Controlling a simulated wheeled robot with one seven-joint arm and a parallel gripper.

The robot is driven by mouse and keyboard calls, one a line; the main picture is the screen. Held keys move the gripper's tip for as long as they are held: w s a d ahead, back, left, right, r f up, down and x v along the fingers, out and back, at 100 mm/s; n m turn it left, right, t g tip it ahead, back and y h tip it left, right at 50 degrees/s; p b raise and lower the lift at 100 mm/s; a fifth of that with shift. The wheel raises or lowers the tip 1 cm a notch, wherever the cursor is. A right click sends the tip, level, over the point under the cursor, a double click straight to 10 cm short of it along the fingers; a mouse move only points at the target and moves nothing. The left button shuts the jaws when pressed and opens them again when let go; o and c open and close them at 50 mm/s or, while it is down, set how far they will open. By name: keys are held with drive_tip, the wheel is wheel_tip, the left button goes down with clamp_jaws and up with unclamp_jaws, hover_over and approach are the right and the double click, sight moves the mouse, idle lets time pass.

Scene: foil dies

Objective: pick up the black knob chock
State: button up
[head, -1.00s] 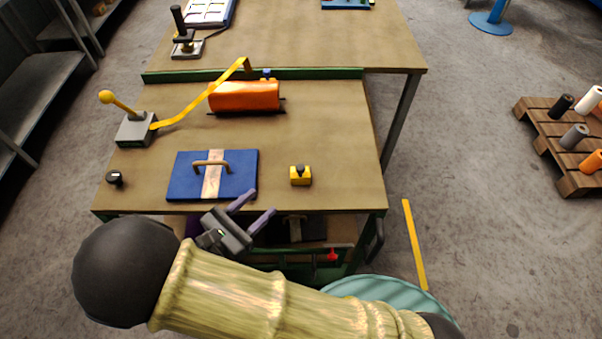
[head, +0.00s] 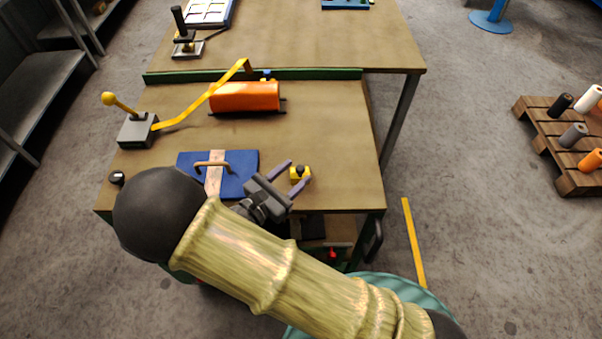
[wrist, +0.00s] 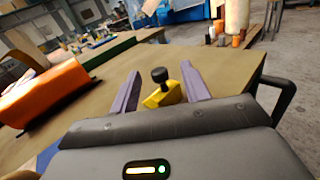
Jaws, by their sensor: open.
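The chock is a small yellow block (head: 295,174) with a black knob on top. It stands upright on the brown worktable (head: 345,150), near its front edge.
A blue plate (head: 238,172) with a tan handle lies left of my gripper. An orange cylinder (head: 246,97) and a grey box with a yellow lever (head: 137,130) stand farther back. A small black item (head: 117,178) sits at the left edge. The table right of the chock is clear.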

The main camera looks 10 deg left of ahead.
drive_tip(key=shift+f+p+x, duration=0.15)
drive_tip(key=shift+p+x, duration=0.15)
drive_tip(key=shift+x, duration=1)
drive_tip(key=shift+f+p+x, duration=0.1)
drive_tip(key=shift+p+x, duration=0.15)
drive_tip(key=shift+x, duration=1.1)
drive_tip(key=shift+a, duration=0.15)
clamp_jaws()
drive_tip(key=shift+r, duration=0.1)
wheel_tip(320, 180, up, 10)
